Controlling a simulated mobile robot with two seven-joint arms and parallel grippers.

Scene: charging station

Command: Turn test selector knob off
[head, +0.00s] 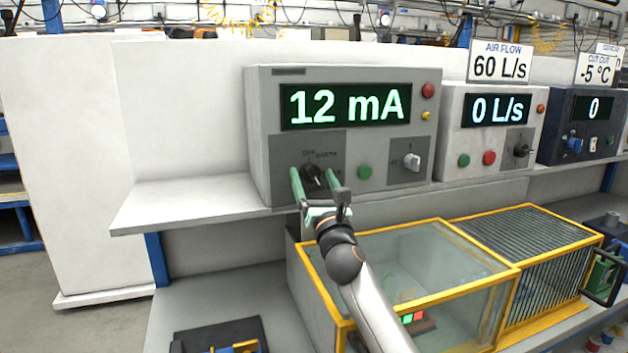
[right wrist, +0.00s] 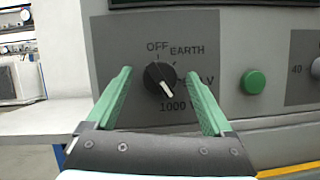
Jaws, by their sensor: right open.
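The test selector knob (head: 314,178) is a black round knob on the lower left panel of the grey tester (head: 262,120), whose display reads 12 mA. In the right wrist view the knob (right wrist: 162,79) has a white pointer line slanting down and slightly right, toward the 1000 V marking. The OFF label (right wrist: 157,47) is above the knob, with EARTH to its right. My right gripper (head: 312,171) is open, its green fingers on either side of the knob; it also shows in the right wrist view (right wrist: 158,74). Visible gaps separate fingers and knob there. My left gripper is out of view.
A green button (head: 365,172) and a grey knob (head: 412,161) sit right of the selector. The tester stands on a white shelf (head: 190,205). A yellow-framed glass box (head: 410,265) lies below, under my right arm. More instruments stand to the right.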

